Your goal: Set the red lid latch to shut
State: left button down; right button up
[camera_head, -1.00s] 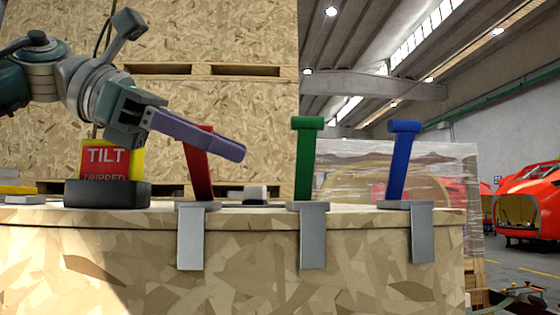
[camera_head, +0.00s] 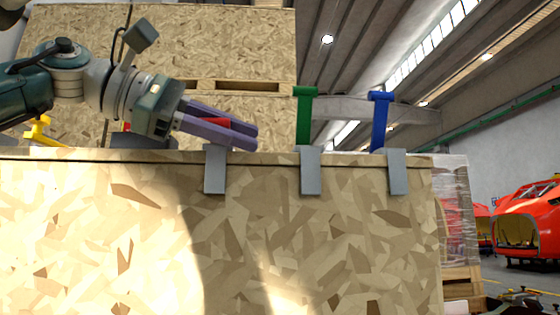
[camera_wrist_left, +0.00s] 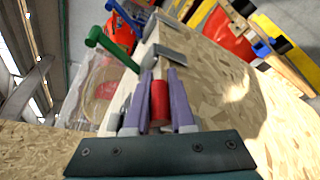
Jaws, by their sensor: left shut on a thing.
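The red latch (camera_head: 222,122) shows between the two purple fingers of my left gripper (camera_head: 245,137), low over the crate's top edge. In the left wrist view, the red handle (camera_wrist_left: 159,102) lies between the fingers (camera_wrist_left: 160,85), which are shut on it. The latch's foot is hidden behind the gripper; its grey clip (camera_head: 215,170) hangs over the crate's front edge. My right gripper is not in view.
A green latch (camera_head: 304,115) and a blue latch (camera_head: 379,120) stand up to the right on the crate (camera_head: 330,240). The green one also shows in the wrist view (camera_wrist_left: 97,37). A yellow object (camera_head: 39,130) is at the left. Red train noses (camera_head: 525,222) stand far right.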

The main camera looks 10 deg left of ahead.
pick_arm(q)
jog(key=shift+f, duration=0.1)
dwell(0.4)
jog(key=c, duration=0.8)
grip_release()
jog(key=shift+o, duration=0.2)
jog(key=b+v, duration=0.1)
jog(key=v, duration=0.9)
